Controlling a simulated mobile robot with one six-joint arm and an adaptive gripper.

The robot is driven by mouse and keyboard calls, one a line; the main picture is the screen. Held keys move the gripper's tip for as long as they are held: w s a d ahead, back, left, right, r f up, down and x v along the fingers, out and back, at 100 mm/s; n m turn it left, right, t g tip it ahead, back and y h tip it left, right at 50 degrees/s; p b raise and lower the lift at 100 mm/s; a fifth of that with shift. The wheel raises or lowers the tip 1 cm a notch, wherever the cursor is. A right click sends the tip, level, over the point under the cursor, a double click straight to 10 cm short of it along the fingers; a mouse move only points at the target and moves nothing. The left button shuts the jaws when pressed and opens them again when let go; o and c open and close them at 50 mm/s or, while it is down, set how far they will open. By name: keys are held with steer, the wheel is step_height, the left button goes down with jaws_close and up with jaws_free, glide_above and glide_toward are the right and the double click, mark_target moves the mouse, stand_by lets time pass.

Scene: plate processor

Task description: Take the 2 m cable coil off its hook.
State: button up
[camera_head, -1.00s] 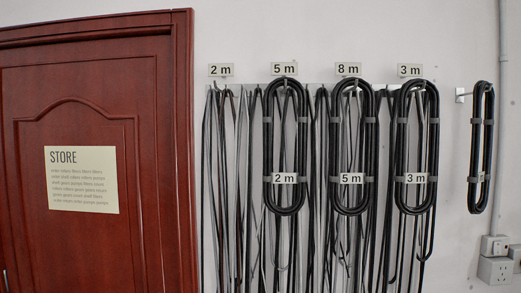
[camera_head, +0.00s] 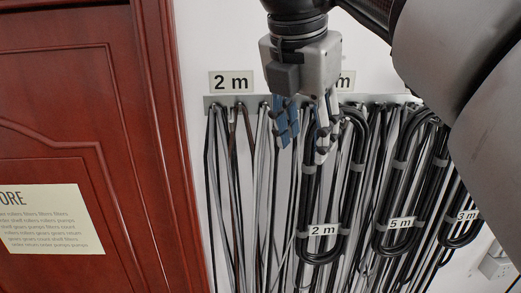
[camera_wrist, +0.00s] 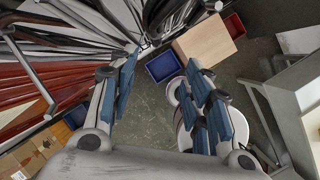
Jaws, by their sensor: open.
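The black cable coil tagged 2 m (camera_head: 305,215) hangs on the wall rail in the head view, its white tag (camera_head: 323,230) at the lower end. It hangs left of the coil tagged 5 m. My gripper (camera_head: 303,148) is open and empty, pointing down in front of the coil's upper end. Its blue-padded fingers hide the coil's top and hook. I cannot tell whether they touch the coil. In the wrist view, the open fingers (camera_wrist: 162,68) frame floor and bins, with no coil clearly between them.
Coils tagged 5 m (camera_head: 400,224) and 3 m (camera_head: 466,216) hang to the right. Loose cables hang thickly behind and left, under a 2 m wall sign (camera_head: 231,82). A red door (camera_head: 85,130) stands left. Below are a blue bin (camera_wrist: 163,67) and a box (camera_wrist: 203,40).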

step_height(320, 180, up, 4)
steer(key=n+p, duration=0.1)
steer(key=n, duration=0.1)
steer(key=b, duration=0.2)
glide_toward(306, 175)
steer(key=x, duration=0.5)
steer(key=shift+s+d+f, duration=0.1)
steer(key=shift+d+f, duration=0.15)
steer(key=shift+w+a+x, duration=0.1)
steer(key=shift+x, duration=1.4)
steer(key=shift+w+a+x, duration=0.1)
steer(key=shift+w+x, duration=0.05)
steer(key=shift+x, duration=1.35)
steer(key=shift+s, duration=0.1)
jaws_close()
steer(key=shift+r, duration=0.1)
